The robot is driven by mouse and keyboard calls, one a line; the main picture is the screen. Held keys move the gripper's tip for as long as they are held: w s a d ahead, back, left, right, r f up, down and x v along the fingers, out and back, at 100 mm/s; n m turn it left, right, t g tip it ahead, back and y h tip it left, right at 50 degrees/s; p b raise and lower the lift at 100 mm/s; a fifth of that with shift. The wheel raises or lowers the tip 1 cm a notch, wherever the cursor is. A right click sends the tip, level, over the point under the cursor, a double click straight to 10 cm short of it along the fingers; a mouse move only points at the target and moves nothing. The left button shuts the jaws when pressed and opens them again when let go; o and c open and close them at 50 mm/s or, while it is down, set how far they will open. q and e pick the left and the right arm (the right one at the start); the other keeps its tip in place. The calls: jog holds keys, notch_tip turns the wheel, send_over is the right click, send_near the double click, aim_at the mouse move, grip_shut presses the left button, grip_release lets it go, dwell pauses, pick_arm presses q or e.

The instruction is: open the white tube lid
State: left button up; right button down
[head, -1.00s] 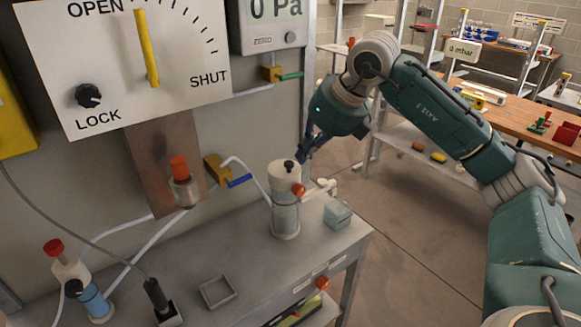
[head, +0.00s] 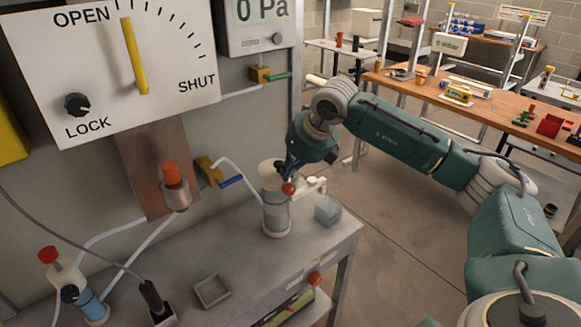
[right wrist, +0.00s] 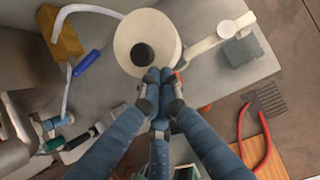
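The tube (head: 277,216) stands upright on the bench, a clear grey cylinder with a white lid (head: 268,171) on top. In the right wrist view the lid (right wrist: 128,42) is a round white disc with a black knob (right wrist: 143,55) in it. My right gripper (head: 285,175) is over the right side of the lid and hides part of it in the head view. In the right wrist view its blue fingertips (right wrist: 160,76) are drawn together at the lid's near edge, beside the knob; nothing shows held between them. I cannot tell whether they touch the lid. My left gripper is not in view.
An orange-red knob (head: 288,188) and a white side pipe (head: 312,184) are close to my right gripper. A small grey box (head: 328,209) stands right of the tube. A square tray (head: 212,291) lies in front. A wall panel (head: 110,65) rises behind left.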

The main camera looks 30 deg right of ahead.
jog(key=shift+r+p, duration=0.4)
jog(key=shift+w+a+g, duration=0.1)
jog(key=shift+w+g, duration=0.05)
jog(key=shift+g, duration=0.25)
jog(key=shift+r, duration=0.1)
